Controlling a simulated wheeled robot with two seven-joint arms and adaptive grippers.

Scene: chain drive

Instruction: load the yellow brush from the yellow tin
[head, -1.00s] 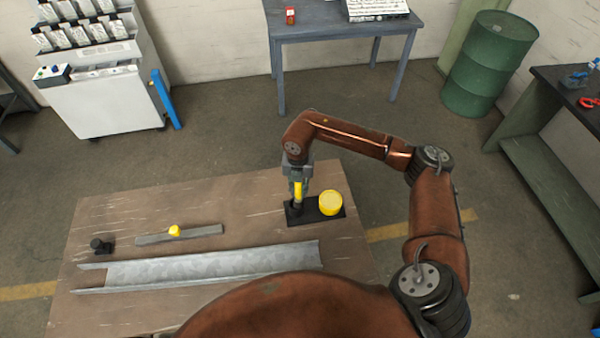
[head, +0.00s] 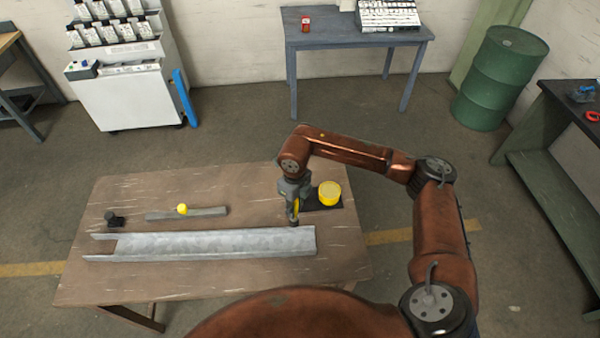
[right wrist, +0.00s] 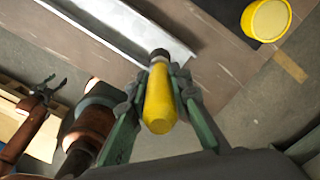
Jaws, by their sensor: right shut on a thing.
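My right gripper (head: 294,212) is shut on the yellow brush (right wrist: 158,100), whose handle sits between the fingers in the right wrist view. The brush's dark tip (right wrist: 160,54) points away from the wrist, towards the metal channel. In the head view the gripper covers most of the brush, beside the channel's right end. The yellow tin (head: 330,192) stands on a black base behind and right of the gripper; it also shows in the right wrist view (right wrist: 268,18). My left gripper (right wrist: 45,90) shows at the left of the right wrist view, its fingers apart and empty.
The grey channel (head: 200,243) lies along the table front. Behind it are a flat bar (head: 215,211) with a yellow knob (head: 182,209) and a small black part (head: 114,219). The wooden table (head: 140,190) is clear at its back left.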

